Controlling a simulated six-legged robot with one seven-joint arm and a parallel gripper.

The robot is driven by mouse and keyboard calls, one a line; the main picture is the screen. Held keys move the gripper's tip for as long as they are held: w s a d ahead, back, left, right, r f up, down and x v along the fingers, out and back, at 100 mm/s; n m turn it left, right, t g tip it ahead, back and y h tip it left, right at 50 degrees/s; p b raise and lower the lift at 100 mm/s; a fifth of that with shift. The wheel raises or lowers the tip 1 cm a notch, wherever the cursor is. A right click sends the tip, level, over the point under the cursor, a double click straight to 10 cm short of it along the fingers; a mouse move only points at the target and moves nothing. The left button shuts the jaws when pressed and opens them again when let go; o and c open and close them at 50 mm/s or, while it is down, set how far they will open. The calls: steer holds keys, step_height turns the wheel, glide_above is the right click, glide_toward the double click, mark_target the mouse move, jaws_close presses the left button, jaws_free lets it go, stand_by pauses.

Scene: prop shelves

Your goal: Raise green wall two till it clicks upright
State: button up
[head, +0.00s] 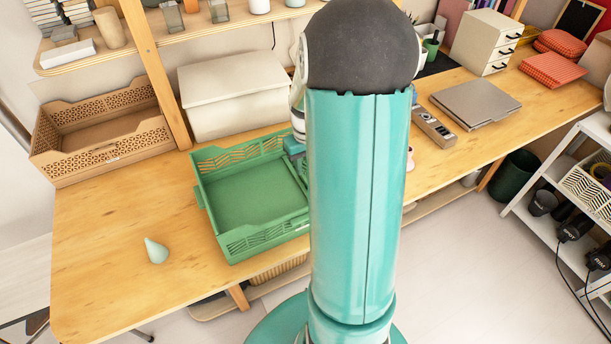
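A green crate (197,190) stands on the wooden table, left of my teal arm. Its back wall (238,150), with wavy slots, stands up. Its front wall (265,236), also slotted, stands up along the near side. The left side shows only as a narrow edge. The right side is partly covered by my arm, and I cannot tell whether its wall is upright or tilted. No label shows which wall is number two. A small part of my gripper (293,148) shows beside the arm at the crate's back right corner. Its fingers are hidden, so opening and contact are unclear.
A tan slotted crate (100,135) stands at the back left and a lidded cream box (232,92) behind the green crate. A pale green teardrop-shaped object (156,251) lies on clear table at front left. A closed laptop (475,103) lies right of my arm.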

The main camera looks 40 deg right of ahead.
mark_target(306, 180)
step_height(306, 180, down, 6)
steer(key=shift+r, duration=0.25)
jaws_close()
